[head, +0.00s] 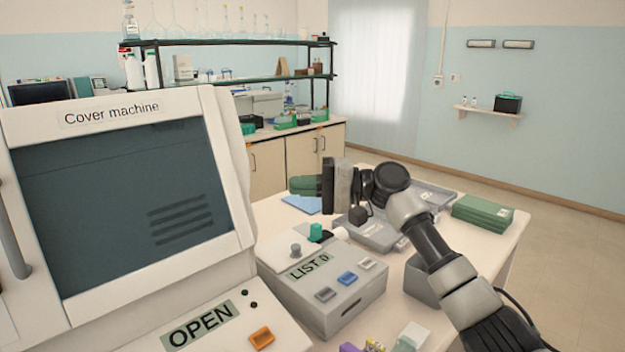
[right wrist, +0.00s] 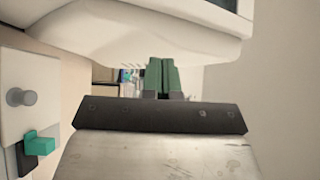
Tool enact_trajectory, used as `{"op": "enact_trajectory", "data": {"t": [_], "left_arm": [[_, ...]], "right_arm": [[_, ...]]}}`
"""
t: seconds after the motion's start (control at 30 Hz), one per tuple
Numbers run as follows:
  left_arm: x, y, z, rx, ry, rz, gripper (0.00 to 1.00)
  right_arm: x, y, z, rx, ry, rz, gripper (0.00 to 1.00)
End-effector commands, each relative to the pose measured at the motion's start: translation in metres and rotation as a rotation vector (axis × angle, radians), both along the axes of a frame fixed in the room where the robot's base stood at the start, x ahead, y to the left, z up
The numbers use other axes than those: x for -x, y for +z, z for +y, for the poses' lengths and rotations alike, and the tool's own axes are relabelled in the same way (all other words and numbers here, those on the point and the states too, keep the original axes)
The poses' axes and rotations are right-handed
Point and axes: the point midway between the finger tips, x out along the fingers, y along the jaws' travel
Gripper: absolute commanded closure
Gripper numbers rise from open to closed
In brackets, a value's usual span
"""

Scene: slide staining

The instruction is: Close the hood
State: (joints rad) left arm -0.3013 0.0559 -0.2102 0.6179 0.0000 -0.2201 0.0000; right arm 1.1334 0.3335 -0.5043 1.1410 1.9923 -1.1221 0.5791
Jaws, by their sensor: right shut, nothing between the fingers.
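The cover machine's hood (head: 125,195) fills the left of the head view, a white frame around a dark window. I cannot tell for sure from this side how far it is raised. Below it, the machine's front carries an OPEN label (head: 200,326) and an orange button (head: 262,338). My right gripper (head: 293,185) is to the right of the hood, apart from it in the head view, pointing left. Its green fingers (right wrist: 162,78) are shut and empty in the right wrist view, with a white casing (right wrist: 140,35) across the top. My left gripper is out of view.
A grey box with a LIST label (head: 322,290) and coloured buttons stands between the machine and my right arm. Grey trays (head: 372,236) and a green box (head: 483,213) lie on the table (head: 480,262). Shelves with glassware stand behind.

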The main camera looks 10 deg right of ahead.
Motion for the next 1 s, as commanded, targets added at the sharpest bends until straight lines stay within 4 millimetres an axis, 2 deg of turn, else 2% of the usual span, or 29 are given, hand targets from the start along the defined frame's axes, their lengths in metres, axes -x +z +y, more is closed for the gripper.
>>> {"op": "enact_trajectory", "data": {"t": [0.03, 0.1, 0.2, 0.4, 0.8, 1.0], "left_arm": [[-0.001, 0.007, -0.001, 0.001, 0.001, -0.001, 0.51], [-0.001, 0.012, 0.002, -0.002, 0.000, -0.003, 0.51], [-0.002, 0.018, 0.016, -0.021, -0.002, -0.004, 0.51], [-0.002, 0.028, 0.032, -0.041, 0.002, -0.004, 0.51], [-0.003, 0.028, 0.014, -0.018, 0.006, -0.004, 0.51], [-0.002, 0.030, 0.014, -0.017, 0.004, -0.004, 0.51]], "right_arm": [[-0.002, 0.004, 0.013, 0.000, 0.004, 0.002, 1.00], [-0.005, 0.004, 0.028, -0.001, 0.003, 0.001, 1.00], [-0.005, 0.003, 0.045, 0.002, 0.002, 0.000, 1.00], [0.010, 0.002, 0.065, 0.001, -0.001, 0.000, 1.00], [0.015, 0.000, 0.071, 0.000, -0.001, 0.000, 1.00], [0.017, 0.000, 0.074, 0.000, 0.001, 0.001, 1.00]]}}
